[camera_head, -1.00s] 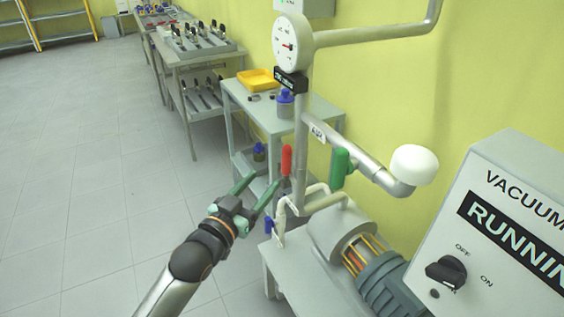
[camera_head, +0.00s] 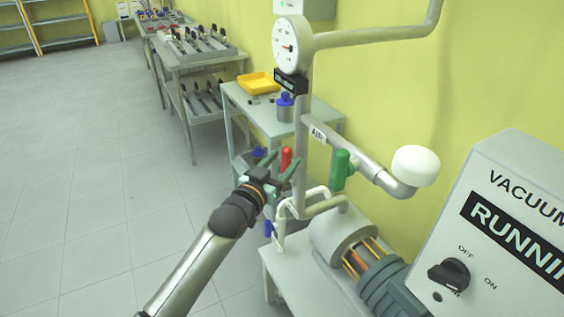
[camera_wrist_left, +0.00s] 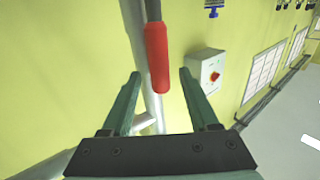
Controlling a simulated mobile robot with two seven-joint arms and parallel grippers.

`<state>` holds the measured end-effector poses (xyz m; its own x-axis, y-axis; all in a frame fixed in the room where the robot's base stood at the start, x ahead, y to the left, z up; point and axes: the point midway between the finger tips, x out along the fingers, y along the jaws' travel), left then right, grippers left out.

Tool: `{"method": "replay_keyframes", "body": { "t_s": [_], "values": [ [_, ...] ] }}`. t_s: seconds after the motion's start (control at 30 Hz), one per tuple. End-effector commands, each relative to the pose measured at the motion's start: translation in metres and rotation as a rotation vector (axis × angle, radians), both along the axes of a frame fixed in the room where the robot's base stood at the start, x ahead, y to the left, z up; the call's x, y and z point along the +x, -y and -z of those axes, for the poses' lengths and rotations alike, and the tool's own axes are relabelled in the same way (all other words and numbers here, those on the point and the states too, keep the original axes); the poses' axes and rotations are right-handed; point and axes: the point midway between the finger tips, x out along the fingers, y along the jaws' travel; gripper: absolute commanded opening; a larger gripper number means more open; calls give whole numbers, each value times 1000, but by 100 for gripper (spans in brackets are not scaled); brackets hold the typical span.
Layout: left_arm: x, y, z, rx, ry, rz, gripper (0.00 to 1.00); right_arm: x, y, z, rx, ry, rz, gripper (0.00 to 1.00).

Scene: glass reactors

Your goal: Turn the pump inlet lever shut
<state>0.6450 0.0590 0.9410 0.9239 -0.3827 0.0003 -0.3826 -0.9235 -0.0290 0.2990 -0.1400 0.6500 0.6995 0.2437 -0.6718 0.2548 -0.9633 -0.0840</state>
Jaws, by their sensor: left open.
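The red lever (camera_head: 286,159) hangs beside the vertical pipe below the dial gauge, and I take it to be the pump inlet lever. In the left wrist view its red grip (camera_wrist_left: 157,58) points at the gap between my fingers. My left gripper (camera_head: 279,162) is open, with its green fingers around the lever's place in the head view. In the wrist view the fingers (camera_wrist_left: 160,82) stand on either side of the lever's end, with no visible contact. The pump (camera_head: 345,235) sits on a low table. My right gripper is not in view.
A green lever (camera_head: 341,170) is on the branch pipe to the right. A blue lever (camera_head: 268,229) is low by the pump. The control box (camera_head: 510,230) reads RUNNING. A side table with a yellow tray (camera_head: 258,83) stands behind. The floor at left is clear.

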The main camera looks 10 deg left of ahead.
Motion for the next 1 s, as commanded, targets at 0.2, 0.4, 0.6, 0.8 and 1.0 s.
{"method": "replay_keyframes", "body": {
  "t_s": [0.2, 0.4, 0.6, 0.8, 1.0],
  "values": [
    [0, 0, 0, 0, 0, 0, 42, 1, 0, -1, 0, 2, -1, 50],
    [0, 0, 0, 0, 0, 0, 19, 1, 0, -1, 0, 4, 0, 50],
    [0, 0, 0, 0, -1, 0, 0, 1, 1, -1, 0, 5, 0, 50],
    [0, 0, 0, 0, -1, 0, 0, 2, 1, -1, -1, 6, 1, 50],
    [0, 0, 1, 0, -1, 0, 0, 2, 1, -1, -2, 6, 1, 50]
  ]
}}
